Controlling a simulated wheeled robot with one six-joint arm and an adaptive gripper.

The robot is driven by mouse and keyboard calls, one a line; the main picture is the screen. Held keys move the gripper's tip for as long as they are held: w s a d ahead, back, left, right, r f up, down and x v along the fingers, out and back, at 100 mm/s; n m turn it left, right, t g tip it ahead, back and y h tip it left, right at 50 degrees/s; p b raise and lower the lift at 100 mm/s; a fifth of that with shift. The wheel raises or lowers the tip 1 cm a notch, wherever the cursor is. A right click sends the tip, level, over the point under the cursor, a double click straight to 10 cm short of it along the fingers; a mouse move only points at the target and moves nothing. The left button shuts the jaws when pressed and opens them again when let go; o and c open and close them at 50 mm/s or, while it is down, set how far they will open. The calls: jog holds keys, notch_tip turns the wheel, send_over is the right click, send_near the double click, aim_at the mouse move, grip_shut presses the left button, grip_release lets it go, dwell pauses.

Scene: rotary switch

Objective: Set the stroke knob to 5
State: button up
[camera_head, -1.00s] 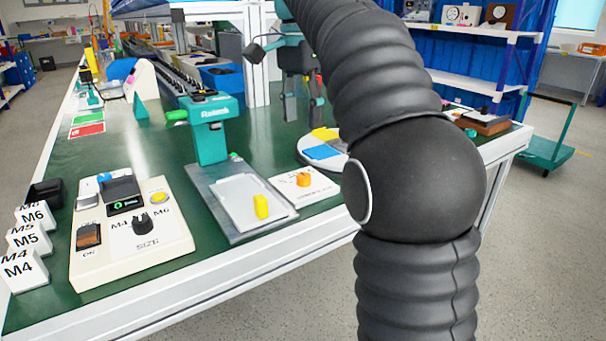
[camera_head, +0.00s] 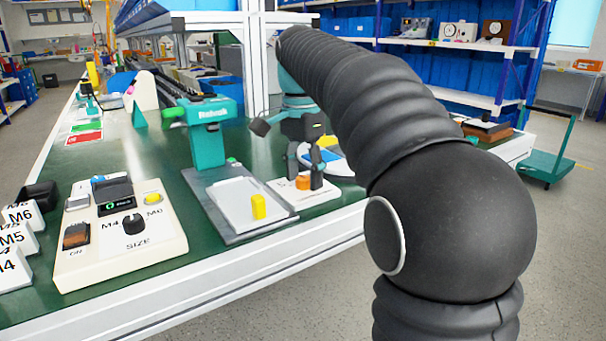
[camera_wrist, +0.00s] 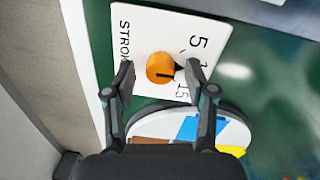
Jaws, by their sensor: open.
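The stroke knob (camera_wrist: 160,67) is an orange round knob with a dark pointer line on a white plate (camera_wrist: 150,22) marked STROKE, 5 and 15. In the wrist view the pointer line runs toward the right, between the printed numbers. The knob also shows in the head view (camera_head: 303,182). My gripper (camera_wrist: 160,72) is open, with one fingertip on each side of the knob. The fingertips look apart from the knob, but I cannot tell their exact height above the plate. In the head view my gripper (camera_head: 304,178) is low over the plate.
A teal press (camera_head: 208,135) with a grey base and a yellow block (camera_head: 258,206) stands left of the plate. A round white tray (camera_wrist: 240,132) with coloured pieces lies beside it. A cream SIZE box (camera_head: 160,235) sits farther left. The table's front edge is close.

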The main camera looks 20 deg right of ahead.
grip_shut()
jog(key=n+p, duration=0.4)
jog(key=shift+r, duration=0.1)
jog(key=shift+f+n+p, duration=0.2)
jog(key=shift+n+p, duration=0.95)
jog(key=shift+n, duration=1.35)
